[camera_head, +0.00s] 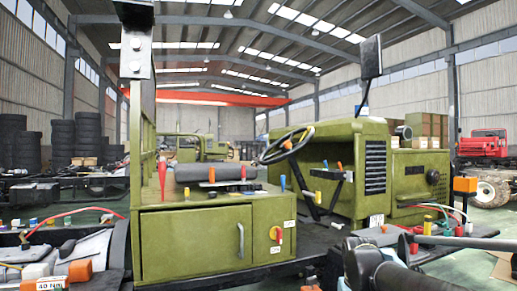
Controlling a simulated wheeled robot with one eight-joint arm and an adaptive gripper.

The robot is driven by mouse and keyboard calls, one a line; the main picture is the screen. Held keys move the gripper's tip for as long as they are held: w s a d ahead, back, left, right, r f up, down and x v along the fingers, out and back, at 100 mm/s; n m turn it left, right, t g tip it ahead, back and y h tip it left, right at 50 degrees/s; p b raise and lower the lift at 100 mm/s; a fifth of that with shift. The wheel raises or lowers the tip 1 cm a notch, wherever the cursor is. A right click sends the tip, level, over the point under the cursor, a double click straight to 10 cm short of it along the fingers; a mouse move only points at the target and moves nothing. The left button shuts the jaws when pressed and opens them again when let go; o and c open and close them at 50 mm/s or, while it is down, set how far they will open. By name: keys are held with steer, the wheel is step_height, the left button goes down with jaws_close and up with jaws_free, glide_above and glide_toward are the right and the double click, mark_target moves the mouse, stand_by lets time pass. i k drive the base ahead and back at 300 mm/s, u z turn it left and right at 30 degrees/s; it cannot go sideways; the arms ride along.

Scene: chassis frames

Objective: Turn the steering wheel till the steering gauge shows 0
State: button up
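The steering wheel (287,145) is dark, with a red-orange knob on its rim. It is tilted on a slanted column at the middle of the olive-green vehicle (345,165). I cannot make out a steering gauge or its reading from here. A grey and black part (368,262) at the lower right looks like the end of my arm. It is low in the foreground, well below and right of the wheel, apart from it. I cannot make out its fingers or anything held.
A green cabinet (195,240) with several coloured levers stands left of the wheel. Upright levers and a mirror post (367,75) stand to the right. A cluttered bench (60,262) is at the lower left. Tyre stacks (75,143) and a red truck (484,145) stand farther back.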

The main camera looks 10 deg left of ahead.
mark_target(286, 145)
steer(key=u, duration=2.5)
steer(key=k, duration=0.85)
steer(key=z, duration=1.15)
steer(key=i, duration=0.85)
